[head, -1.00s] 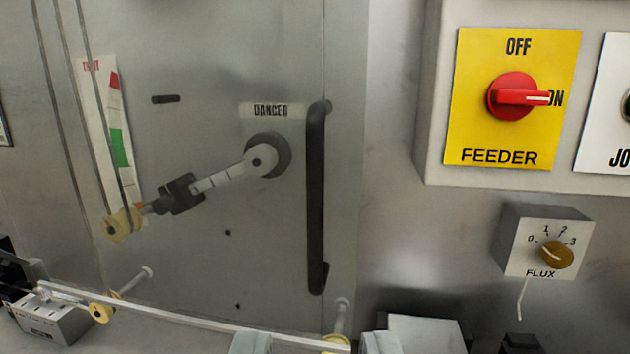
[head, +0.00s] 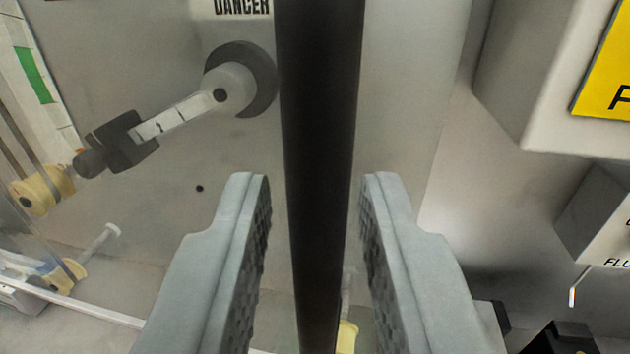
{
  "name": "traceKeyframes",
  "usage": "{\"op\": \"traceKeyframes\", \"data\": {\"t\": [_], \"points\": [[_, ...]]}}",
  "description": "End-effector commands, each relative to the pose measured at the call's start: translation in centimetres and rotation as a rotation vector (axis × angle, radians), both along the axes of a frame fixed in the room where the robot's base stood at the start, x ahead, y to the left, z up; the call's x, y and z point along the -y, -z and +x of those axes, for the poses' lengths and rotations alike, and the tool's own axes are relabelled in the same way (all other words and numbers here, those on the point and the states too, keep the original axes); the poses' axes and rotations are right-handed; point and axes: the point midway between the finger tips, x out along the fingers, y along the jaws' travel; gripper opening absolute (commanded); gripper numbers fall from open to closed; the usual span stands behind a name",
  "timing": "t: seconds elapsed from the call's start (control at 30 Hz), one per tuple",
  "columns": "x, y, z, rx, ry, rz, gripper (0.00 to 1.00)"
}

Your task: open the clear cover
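The clear cover (head: 230,150) is a see-through panel in front of a grey wall, and it looks shut. Its black vertical bar handle (head: 320,130) runs from the top of the view down to the bottom. My gripper (head: 315,180) is open, with one grey finger on each side of the handle. A gap shows between the handle and each fingertip. Behind the cover are a grey lever arm on a round black pivot (head: 262,80), yellow rollers (head: 42,190) and part of a DANGER label (head: 243,7). The handle's ends are out of view.
A grey box with a yellow FEEDER plate (head: 608,75) juts out at the upper right. The FLUX box (head: 600,215) is below it at the right edge, with a thin lever hanging down. Dark blocks (head: 558,338) stand at the lower right.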

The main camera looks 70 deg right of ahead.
Motion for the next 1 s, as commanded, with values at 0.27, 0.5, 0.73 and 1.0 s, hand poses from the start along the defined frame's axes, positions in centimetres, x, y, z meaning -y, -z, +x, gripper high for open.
{"op": "traceKeyframes", "data": {"t": [0.27,0.5,0.73,1.0], "points": [[0.1,0.0,0.0,0.0,0.0,0.0,0.21],[0.1,0.0,0.0,0.0,0.0,0.0,0.0],[0.1,-0.1,-0.4,0.0,0.001,0.0,0.0],[0.4,-0.1,-3.8,0.0,0.002,0.0,0.0]]}}
